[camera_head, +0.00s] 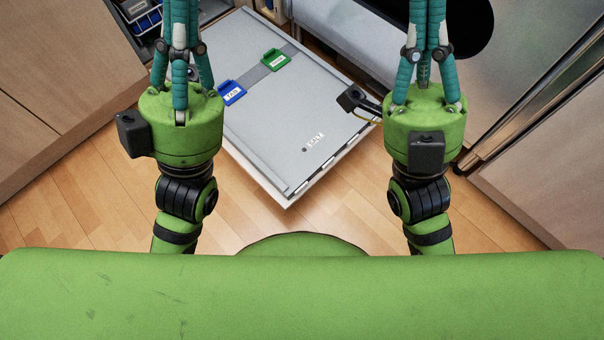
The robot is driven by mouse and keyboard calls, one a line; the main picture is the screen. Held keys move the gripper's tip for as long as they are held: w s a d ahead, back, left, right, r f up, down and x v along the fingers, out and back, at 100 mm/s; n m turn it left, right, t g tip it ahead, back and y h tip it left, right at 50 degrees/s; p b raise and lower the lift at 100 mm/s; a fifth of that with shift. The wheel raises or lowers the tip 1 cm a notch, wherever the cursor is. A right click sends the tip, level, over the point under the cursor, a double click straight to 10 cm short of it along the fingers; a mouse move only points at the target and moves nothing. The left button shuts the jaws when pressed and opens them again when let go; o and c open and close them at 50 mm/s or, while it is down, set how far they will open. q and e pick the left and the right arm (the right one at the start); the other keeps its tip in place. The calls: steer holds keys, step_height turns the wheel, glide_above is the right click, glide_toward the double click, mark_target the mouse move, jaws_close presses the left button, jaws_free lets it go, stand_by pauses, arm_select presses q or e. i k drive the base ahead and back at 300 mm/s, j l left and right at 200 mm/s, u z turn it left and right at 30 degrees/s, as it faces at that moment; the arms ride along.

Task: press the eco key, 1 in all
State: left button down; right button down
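A green tab (276,60) and a blue tab (232,93) sit on a darker strip across a flat grey panel (290,120), which looks like a lowered appliance door. Both carry small white labels; I cannot read either surely as eco. My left gripper (180,20) points up the picture, left of the blue tab. My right gripper (428,20) points the same way, right of the panel. Both sets of teal fingers run to the top edge, so their fingertips are cut off. Neither gripper visibly touches a tab.
A rack (140,12) with blue items shows at the top left. Wooden cabinet fronts (60,80) stand at the left. A steel front with a bar handle (530,90) stands at the right. Wooden floor (300,215) is clear below the panel.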

mark_target(302, 187)
steer(key=k+l, duration=0.15)
steer(key=l, duration=0.2)
steer(key=k+l, duration=0.2)
steer(key=l, duration=0.15)
steer(key=k+l+z, duration=0.1)
steer(key=l, duration=0.25)
steer(key=k+l, duration=0.2)
steer(key=l, duration=0.2)
steer(key=k+l, duration=0.15)
steer(key=l, duration=0.2)
